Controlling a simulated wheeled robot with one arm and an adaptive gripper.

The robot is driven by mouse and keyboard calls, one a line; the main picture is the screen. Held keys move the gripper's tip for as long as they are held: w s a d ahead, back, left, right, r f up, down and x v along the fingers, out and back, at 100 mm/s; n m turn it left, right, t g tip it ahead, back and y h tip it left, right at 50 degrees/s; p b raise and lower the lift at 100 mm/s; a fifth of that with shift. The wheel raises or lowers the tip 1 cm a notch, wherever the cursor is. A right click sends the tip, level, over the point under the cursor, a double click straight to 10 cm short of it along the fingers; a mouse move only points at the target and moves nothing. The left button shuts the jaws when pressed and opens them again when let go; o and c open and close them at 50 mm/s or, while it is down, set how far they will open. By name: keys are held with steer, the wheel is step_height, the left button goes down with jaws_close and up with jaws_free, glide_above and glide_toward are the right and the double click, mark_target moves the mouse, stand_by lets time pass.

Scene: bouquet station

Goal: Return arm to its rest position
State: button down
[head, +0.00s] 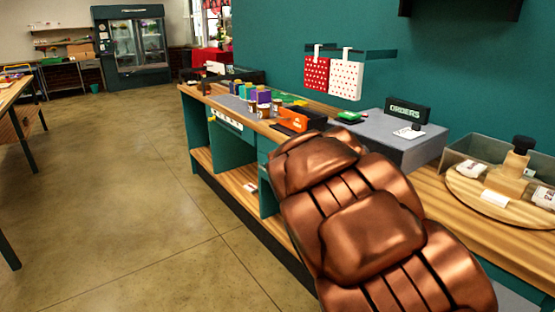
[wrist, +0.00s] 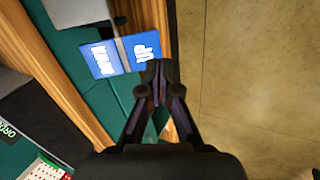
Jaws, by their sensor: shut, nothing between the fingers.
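My gripper (wrist: 156,74) shows in the wrist view with its dark fingers together and nothing between them. It is over the wooden counter edge, with bare floor to the right. A blue sign with white lettering (wrist: 103,63) is just left of the fingertips, and I cannot tell if they touch. In the head view a large copper-coloured segmented arm, mine, rises from the lower right across the counter. It hides part of the counter, and my gripper is not visible there.
The wooden counter (head: 505,246) holds a grey box with an ORDERS sign (head: 407,110), an orange item (head: 292,121) and a round wooden board (head: 470,190). Two gift bags (head: 346,80) hang on the wall. A wooden table (head: 12,92) stands at the left. The floor (head: 120,180) between is clear.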

steer(key=s+d+r+m+g+y+p, duration=0.1)
steer(key=s+r+m+p, duration=0.15)
steer(key=s, duration=0.45)
steer(key=s+d+r+m+g+y+p, duration=0.1)
steer(key=s+d+r, duration=0.15)
steer(key=s, duration=0.55)
steer(key=s+a+r+g+y+p, duration=0.1)
steer(key=s+a+p, duration=0.1)
steer(key=s, duration=0.7)
steer(key=s+a+r+m+g+y+p, duration=0.1)
steer(key=s+a, duration=0.1)
steer(key=s, duration=0.8)
steer(key=shift+s+a+r+y+p, duration=0.15)
steer(key=shift+s+a+y+p, duration=0.15)
steer(key=shift+a+p, duration=0.1)
steer(key=shift+m, duration=0.25)
